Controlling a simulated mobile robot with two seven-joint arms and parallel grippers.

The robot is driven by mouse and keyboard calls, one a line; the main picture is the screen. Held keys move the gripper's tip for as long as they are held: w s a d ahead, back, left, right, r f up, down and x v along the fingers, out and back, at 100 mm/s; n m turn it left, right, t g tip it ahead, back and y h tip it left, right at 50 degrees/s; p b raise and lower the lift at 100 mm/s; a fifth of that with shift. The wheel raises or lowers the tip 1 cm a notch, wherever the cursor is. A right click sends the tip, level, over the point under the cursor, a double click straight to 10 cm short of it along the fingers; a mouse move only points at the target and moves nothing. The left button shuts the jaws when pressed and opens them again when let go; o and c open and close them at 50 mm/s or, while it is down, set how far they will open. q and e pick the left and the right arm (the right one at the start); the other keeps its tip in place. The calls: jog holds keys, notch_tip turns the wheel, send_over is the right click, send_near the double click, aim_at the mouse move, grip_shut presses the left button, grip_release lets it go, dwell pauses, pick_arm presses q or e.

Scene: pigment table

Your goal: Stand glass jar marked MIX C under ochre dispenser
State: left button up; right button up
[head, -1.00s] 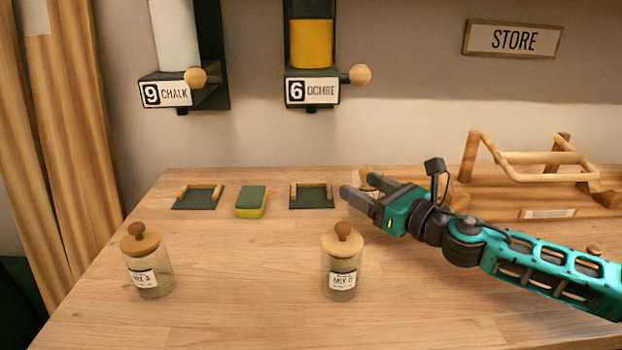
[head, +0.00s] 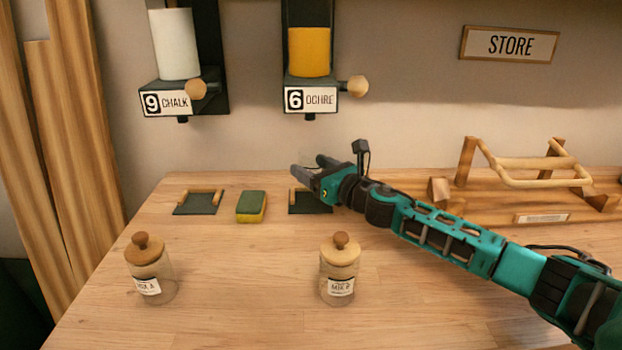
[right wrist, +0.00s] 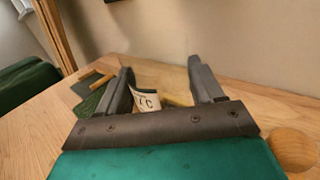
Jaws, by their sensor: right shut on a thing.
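My right gripper (head: 312,166) is shut on the glass jar marked MIX C, in front of the wall and below the ochre dispenser (head: 310,98). The jar is clear and hard to make out in the head view; its label (right wrist: 147,100), with a C, shows between the fingers in the right wrist view. The dark pad (head: 300,208) with a wooden rail lies below the ochre dispenser, partly hidden by my gripper. The jar's base is not clear, so I cannot tell whether it touches the pad. My left gripper is not in view.
A lidded jar MIX A (head: 150,270) and another lidded jar (head: 340,272) stand in front. A sponge (head: 251,206) lies between the ochre pad and the chalk pad (head: 198,208). A wooden rack (head: 530,200) stands at right, under the STORE sign (head: 510,44).

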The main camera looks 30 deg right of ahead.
jog(key=shift+w+a+r, duration=0.1)
jog(key=shift+w, duration=0.25)
jog(key=shift+w+f, duration=0.1)
jog(key=shift+f, duration=0.1)
jog(key=shift+f+b, duration=0.85)
jog(key=shift+f, duration=0.9)
jog(key=o, duration=1.3)
